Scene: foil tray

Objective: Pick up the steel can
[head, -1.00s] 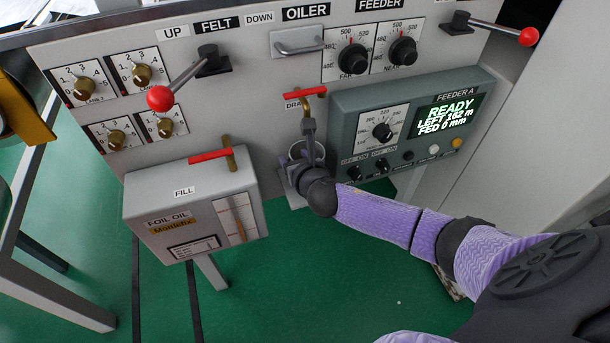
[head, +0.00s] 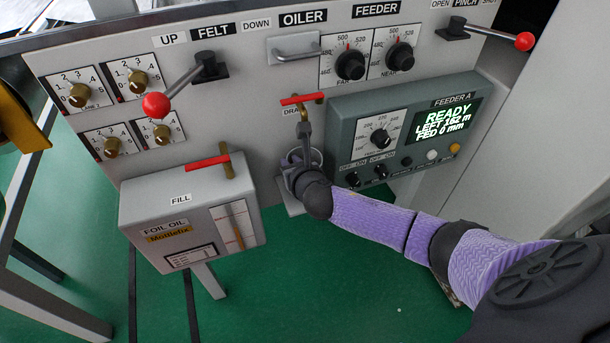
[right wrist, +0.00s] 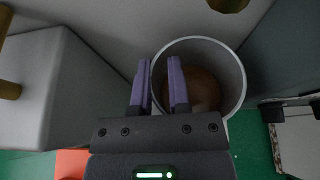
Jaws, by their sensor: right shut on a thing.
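The steel can (right wrist: 238,75) is an open round grey can with something brown inside, seen from above in the right wrist view. My right gripper (right wrist: 161,62) is shut on the can's near left wall, one finger inside the rim and one outside. In the head view the can (head: 317,156) stands under the drain valve with the red handle (head: 302,99), mostly hidden behind my right gripper (head: 303,158). Whether its base rests on the support below is hard to tell. My left gripper is not in view.
The foil oil box (head: 165,205) juts out left of the can. The feeder control box (head: 345,110) juts out on the right. The drain spout is close above the can. Green floor (head: 300,275) lies open below.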

